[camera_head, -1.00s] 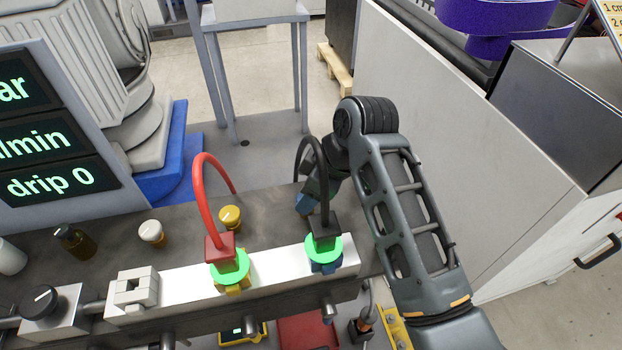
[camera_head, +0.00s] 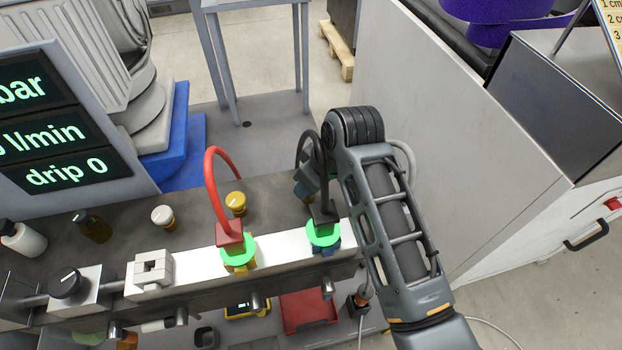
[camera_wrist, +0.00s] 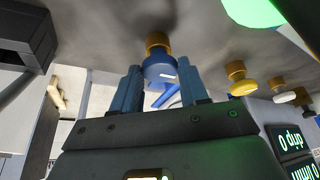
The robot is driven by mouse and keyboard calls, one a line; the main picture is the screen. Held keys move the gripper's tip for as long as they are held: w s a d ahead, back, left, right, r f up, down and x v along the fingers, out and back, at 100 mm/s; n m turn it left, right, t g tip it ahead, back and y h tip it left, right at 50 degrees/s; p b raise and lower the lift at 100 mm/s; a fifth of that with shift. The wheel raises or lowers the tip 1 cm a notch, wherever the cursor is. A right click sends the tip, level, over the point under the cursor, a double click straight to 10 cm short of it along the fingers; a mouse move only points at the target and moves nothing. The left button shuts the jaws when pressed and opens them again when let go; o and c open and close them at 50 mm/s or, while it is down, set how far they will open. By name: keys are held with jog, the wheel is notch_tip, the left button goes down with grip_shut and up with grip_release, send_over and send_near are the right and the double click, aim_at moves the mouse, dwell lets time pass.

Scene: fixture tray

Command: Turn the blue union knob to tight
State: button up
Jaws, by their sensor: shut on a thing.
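The blue union knob (camera_wrist: 160,72) has a brass collar and a small white mark on its face. In the wrist view it sits between the two blue fingers of my gripper (camera_wrist: 162,84), which are shut on it. In the head view my gripper (camera_head: 303,188) is low over the dark bench top, behind the white rail. There the knob is mostly hidden by my wrist and a black hose, and I cannot read its angle.
A yellow knob (camera_head: 236,203) and a white knob (camera_head: 163,216) stand left of my gripper. A red hose (camera_head: 212,180) and a black hose (camera_head: 299,150) arch up from green-ringed couplings on the white rail (camera_head: 201,263). A display (camera_head: 65,135) reads "drip 0".

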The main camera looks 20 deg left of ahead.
jog(key=o, duration=1.1)
jog(key=shift+c, duration=0.2)
jog(key=v, duration=0.8)
jog(key=shift+f, duration=0.1)
